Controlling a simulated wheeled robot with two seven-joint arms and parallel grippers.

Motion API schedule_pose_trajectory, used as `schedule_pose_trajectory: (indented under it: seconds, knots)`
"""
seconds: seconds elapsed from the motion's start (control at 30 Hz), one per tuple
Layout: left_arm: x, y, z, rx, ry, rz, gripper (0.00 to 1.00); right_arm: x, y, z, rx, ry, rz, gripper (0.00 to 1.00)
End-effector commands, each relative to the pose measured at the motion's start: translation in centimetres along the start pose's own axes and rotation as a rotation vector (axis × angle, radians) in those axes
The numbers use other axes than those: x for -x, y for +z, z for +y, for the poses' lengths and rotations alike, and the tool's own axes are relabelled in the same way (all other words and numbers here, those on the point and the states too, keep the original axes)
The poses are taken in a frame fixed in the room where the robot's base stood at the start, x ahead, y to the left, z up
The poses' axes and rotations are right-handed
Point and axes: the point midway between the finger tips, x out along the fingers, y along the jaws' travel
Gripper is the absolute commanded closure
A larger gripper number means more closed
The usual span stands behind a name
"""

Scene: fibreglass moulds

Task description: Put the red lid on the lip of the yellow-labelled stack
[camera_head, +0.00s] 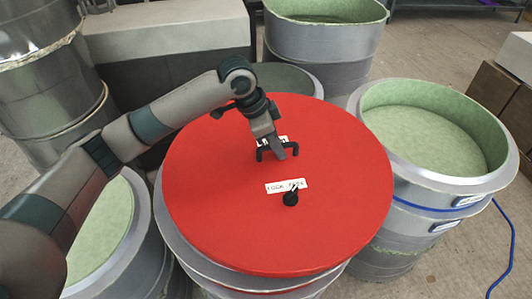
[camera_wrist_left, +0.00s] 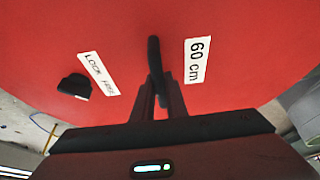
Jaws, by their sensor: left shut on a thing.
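The red lid (camera_head: 240,220) is a wide round disc over the middle stack (camera_head: 172,232) in the head view. Its white labels read "LOCK HERE" and, in the wrist view, "60 cm" (camera_wrist_left: 198,61). A black knob (camera_head: 290,199) stands near its middle. My left gripper (camera_head: 272,152) is shut on the lid's black handle; its fingers (camera_wrist_left: 158,98) meet the handle in the wrist view. The lid hides most of the middle stack, with silver rims showing below its left and front edges. Whether it rests on them I cannot tell. No yellow label is visible. My right gripper is out of view.
A blue-labelled mould stack (camera_head: 430,185) with a green inside stands close on the right. Other moulds stand behind (camera_head: 325,40), at the lower left (camera_head: 115,235) and at the far left (camera_head: 45,85). A blue cable (camera_head: 507,245) lies on the right floor near cardboard boxes (camera_head: 495,88).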

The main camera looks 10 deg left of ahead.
Motion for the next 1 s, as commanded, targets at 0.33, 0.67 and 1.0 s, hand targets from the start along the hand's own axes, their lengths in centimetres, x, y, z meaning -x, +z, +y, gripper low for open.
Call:
schedule_pose_trajectory:
  seconds: [0.33,0.67,1.0]
  knots:
    - [1.3,-5.8,2.8,-0.004,-0.002,0.006,1.00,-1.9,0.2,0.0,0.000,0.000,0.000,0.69]
    - [1.9,-7.8,3.8,-0.002,-0.002,0.004,1.00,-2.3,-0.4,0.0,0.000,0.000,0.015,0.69]
    - [1.9,-7.9,3.9,-0.001,-0.002,0.004,1.00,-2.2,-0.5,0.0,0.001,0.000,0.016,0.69]
